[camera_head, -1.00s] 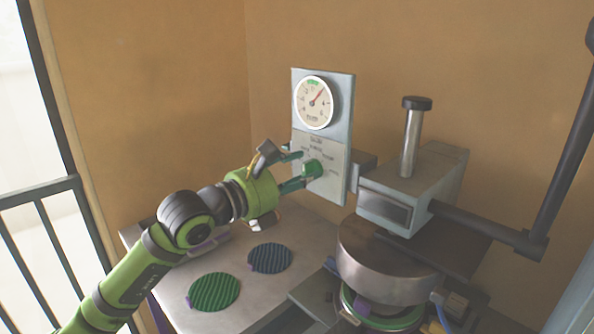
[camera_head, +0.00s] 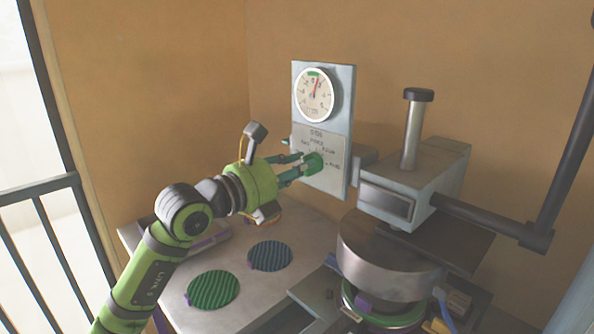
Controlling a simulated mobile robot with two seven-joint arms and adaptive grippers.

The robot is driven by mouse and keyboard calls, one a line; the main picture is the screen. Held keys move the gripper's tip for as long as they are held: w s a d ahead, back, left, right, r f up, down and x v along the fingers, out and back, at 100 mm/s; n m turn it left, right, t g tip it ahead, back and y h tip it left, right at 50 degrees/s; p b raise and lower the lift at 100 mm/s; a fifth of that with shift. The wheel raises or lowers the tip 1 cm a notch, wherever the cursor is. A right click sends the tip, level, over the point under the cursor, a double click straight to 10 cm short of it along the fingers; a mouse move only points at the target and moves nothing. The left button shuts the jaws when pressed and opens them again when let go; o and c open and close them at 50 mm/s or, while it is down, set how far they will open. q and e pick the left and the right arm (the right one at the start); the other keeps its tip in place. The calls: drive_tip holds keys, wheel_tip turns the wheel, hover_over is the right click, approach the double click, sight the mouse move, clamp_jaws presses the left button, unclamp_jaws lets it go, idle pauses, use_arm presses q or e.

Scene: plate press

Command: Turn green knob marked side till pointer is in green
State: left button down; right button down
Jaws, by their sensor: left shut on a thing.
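The green knob (camera_head: 314,163) sits on the lower part of the grey panel (camera_head: 343,116). My left gripper (camera_head: 306,165) is shut on the knob, with its fingers at the knob's sides and its wrist rolled. The round white gauge (camera_head: 315,95) is above the knob, with a small green band at the top of its dial. The red pointer (camera_head: 315,87) points nearly straight up, slightly right, close to the green band. I cannot tell exactly whether its tip is within the band. Small lettering around the knob is too small to read fully. My right gripper is not in view.
A press with a metal cylinder (camera_head: 385,262), a grey head (camera_head: 415,185) and a long dark lever (camera_head: 572,140) stands to the right. A green ribbed disc (camera_head: 212,290) and a blue ribbed disc (camera_head: 270,256) lie on the table (camera_head: 250,312). A railing is at the left.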

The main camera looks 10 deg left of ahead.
use_arm(q)
drive_tip(key=shift+n+p, duration=0.4)
drive_tip(key=shift+n, duration=1.6)
drive_tip(key=shift+f, duration=0.1)
drive_tip(key=c, duration=1.1)
unclamp_jaws()
drive_tip(key=shift+s+a, duration=0.1)
drive_tip(key=v, duration=1.1)
drive_tip(key=shift+s+a, duration=0.2)
drive_tip(key=shift+s, duration=0.15)
